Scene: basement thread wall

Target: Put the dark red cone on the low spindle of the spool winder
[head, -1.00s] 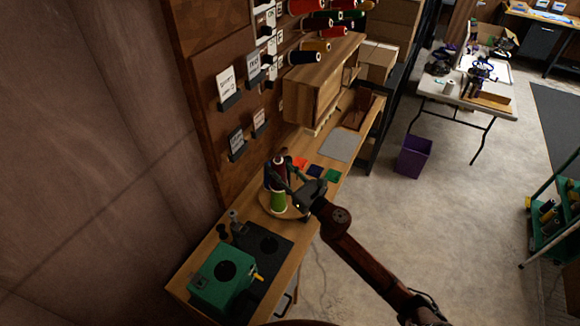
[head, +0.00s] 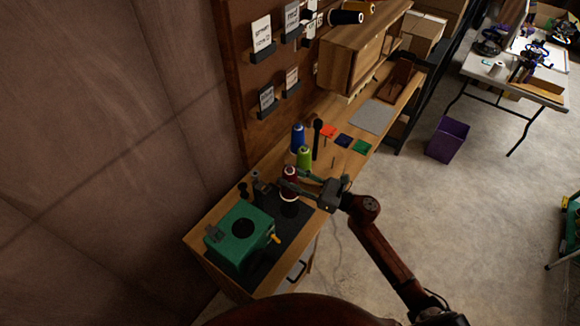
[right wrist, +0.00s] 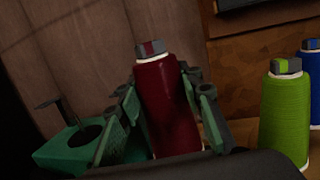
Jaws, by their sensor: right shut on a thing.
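My right gripper (head: 302,184) is shut on the dark red cone (head: 289,180). In the right wrist view the dark red cone (right wrist: 168,105) stands nearly upright between the two fingers, with its grey-and-red top uncovered. In the head view it appears over the dark base plate (head: 292,212) of the spool winder; its height above the plate is hard to tell. The winder's green housing (head: 228,240) with a dark disc on top is to the left of the cone. I cannot clearly make out the low spindle. My left gripper is not in view.
A lime green cone (head: 304,156) and a blue cone (head: 298,135) stand behind my gripper, near a tall dark post (head: 317,140). Coloured squares lie further back on the bench. A wooden cabinet (head: 362,50) overhangs the bench. Small grey posts (head: 260,186) stand beside the housing.

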